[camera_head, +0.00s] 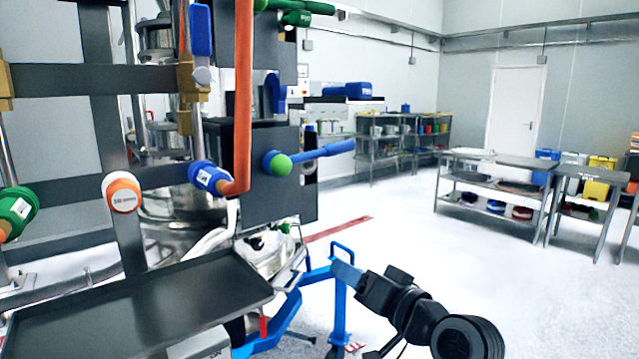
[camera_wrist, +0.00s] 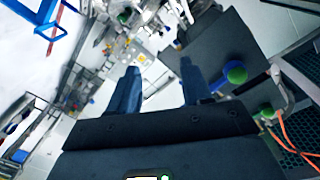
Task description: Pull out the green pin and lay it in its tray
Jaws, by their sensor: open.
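A green round knob (camera_head: 278,164) with a blue rod sticks out from a dark upright panel on the machine in the head view. A similar green knob (camera_wrist: 236,72) on a blue body shows at the right of the wrist view. I cannot tell for certain whether this is the green pin. A flat, dark, empty tray (camera_head: 140,305) is at the lower left of the head view. My gripper (camera_wrist: 158,78) is open and empty, its two blue fingers apart. In the head view my gripper (camera_head: 347,274) is below and right of the knob, apart from it.
An orange pipe (camera_head: 243,90) runs down beside the dark panel (camera_head: 299,200). A green-ended fitting (camera_head: 16,210) and a white-orange cap (camera_head: 123,195) are on the frame at left. A blue wheeled stand (camera_head: 338,300) is behind my gripper. Open floor lies right, before steel tables (camera_head: 492,160).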

